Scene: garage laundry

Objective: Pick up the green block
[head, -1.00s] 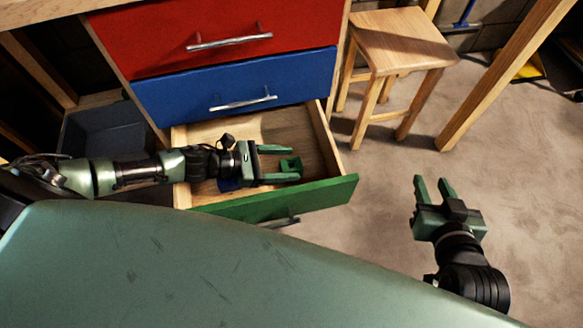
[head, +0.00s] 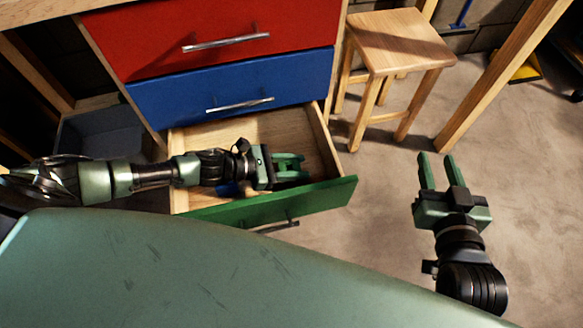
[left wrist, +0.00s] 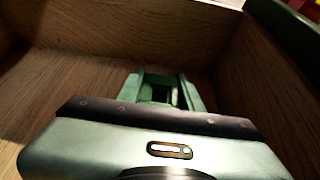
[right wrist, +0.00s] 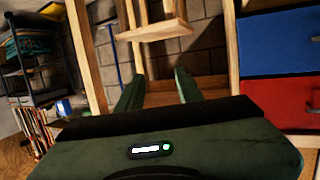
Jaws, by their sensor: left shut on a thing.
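My left gripper (head: 290,168) reaches into the open drawer with the green front (head: 270,202). It is shut on the green block (left wrist: 161,80), which shows between the fingers in the left wrist view. The block and fingers are close in colour, so the block's edges are hard to tell in the head view. The wooden drawer floor lies beyond the fingers; I cannot tell whether the block touches it. My right gripper (head: 436,158) is open and empty above the bare floor on the right.
A blue thing (head: 230,188) lies in the drawer, partly hidden by my left arm. Closed blue (head: 290,85) and red (head: 150,40) drawers are above. A wooden stool (head: 400,40) stands right of the cabinet. The concrete floor between stool and right gripper is clear.

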